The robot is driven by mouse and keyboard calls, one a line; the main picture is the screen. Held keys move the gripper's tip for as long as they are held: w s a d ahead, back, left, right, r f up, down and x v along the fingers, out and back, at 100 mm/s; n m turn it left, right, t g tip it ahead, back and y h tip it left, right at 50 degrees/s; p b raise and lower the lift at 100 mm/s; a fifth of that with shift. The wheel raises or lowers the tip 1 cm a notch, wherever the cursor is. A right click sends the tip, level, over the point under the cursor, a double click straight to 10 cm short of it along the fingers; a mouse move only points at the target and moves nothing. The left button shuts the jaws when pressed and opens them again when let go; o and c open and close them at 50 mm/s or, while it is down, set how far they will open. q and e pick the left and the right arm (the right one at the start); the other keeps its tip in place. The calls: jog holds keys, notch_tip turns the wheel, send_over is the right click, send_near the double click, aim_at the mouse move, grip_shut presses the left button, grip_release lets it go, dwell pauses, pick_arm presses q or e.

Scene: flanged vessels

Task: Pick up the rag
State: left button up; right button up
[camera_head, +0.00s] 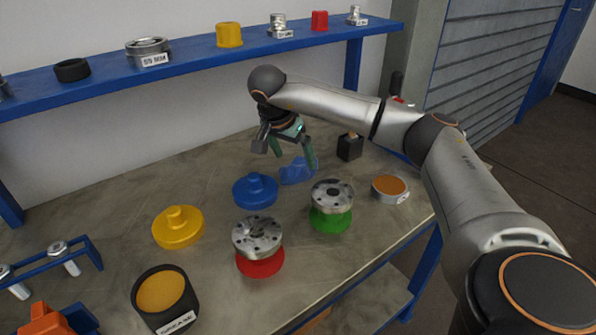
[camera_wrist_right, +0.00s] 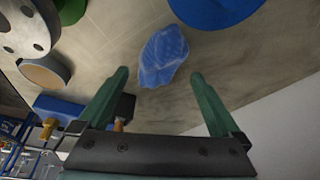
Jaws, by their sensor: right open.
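The rag (camera_head: 297,171) is a crumpled blue cloth lying on the workbench, behind and to the right of the blue flanged part. In the right wrist view the rag (camera_wrist_right: 163,56) lies beyond the fingertips, roughly between their lines. My right gripper (camera_head: 293,161) has green fingers and is open above the rag, with one finger partly in front of it. In the right wrist view my right gripper (camera_wrist_right: 159,76) is open, with nothing between its fingers. My left gripper is not in view.
Near the rag are a blue flanged part (camera_head: 255,190), a black block (camera_head: 350,147) and a green flanged vessel (camera_head: 331,219). A red vessel (camera_head: 260,262), yellow part (camera_head: 178,228), grease pot (camera_head: 162,293) and orange-topped tin (camera_head: 390,189) stand on the bench. A blue shelf (camera_head: 190,52) runs behind.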

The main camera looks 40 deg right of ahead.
aim_at(298, 165)
jog(key=x, duration=0.3)
jog(key=shift+d+f, duration=0.15)
jog(key=shift+f, duration=0.1)
jog(key=c, duration=1.4)
